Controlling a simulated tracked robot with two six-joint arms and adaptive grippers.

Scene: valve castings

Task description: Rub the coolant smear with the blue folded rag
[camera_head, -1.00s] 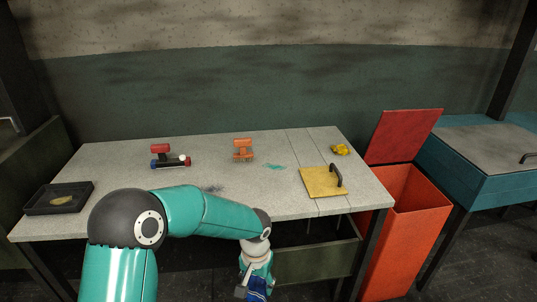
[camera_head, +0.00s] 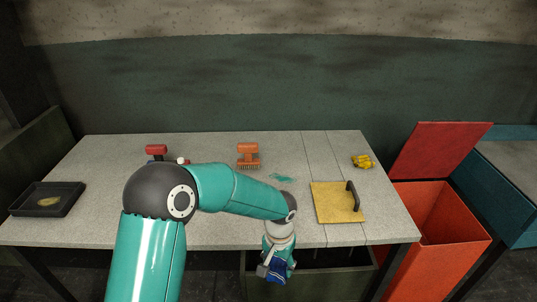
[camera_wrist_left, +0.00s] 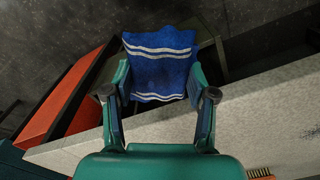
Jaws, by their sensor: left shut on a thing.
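My left gripper (camera_head: 275,268) hangs in front of the table's front edge, nearer to me than the smear. It is shut on the blue folded rag (camera_head: 277,273), which has white stripes. In the left wrist view the rag (camera_wrist_left: 160,66) spreads between the two fingers of the gripper (camera_wrist_left: 160,92), and the table edge lies below it. The rag is apart from the smear. My right gripper is not in view.
On the table (camera_head: 225,232) are an orange brush (camera_head: 248,155), a yellow board with a black handle (camera_head: 333,203), yellow castings (camera_head: 362,161), a red-topped item (camera_head: 156,151) and a black tray (camera_head: 47,199). An open red bin (camera_head: 440,225) stands at the right.

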